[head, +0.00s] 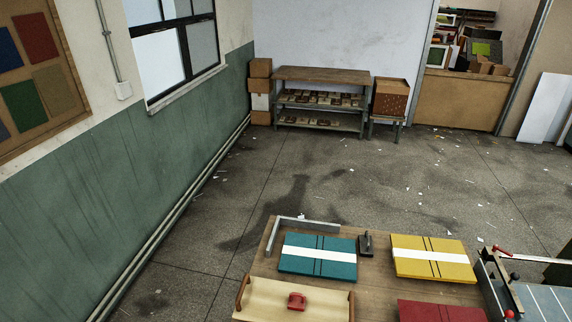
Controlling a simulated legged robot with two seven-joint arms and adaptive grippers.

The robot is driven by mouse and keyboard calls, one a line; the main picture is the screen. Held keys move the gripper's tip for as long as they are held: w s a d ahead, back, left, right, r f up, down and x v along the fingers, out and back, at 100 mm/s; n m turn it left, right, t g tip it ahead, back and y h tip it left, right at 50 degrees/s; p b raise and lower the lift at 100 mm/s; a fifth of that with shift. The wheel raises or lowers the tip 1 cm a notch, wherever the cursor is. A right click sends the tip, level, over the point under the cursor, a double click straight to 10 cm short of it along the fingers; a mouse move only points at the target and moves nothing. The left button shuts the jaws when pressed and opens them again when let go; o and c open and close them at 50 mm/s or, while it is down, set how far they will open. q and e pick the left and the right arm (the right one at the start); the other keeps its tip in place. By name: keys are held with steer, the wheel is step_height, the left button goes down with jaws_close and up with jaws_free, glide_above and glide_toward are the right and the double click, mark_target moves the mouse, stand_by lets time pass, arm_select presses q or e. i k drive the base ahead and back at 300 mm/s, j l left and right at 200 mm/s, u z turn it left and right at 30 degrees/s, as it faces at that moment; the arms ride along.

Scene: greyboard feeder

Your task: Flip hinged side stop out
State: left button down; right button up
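Neither of my grippers shows in the head view. At the right edge a machine (545,300) with a pale blue lined top stands partly cut off by the frame. A dark bar (500,283) runs along its left side, with red knobs (509,314) at its ends. A long pale bar with a red-handled end (502,250) crosses its far side. An L-shaped grey metal piece (305,221) lies at the far left corner of the wooden table. I cannot tell which part is the hinged side stop, nor its position.
The wooden table (375,292) holds a teal board (300,270), a yellow board (413,270), a red board (440,312), a dark tool (366,246) and a beige tray (260,293) with a red block (297,301). Scrap-littered floor (400,180) is open beyond. A shelf (320,75) stands behind.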

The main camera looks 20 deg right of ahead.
mark_target(493, 306)
steer(key=z, duration=2.5)
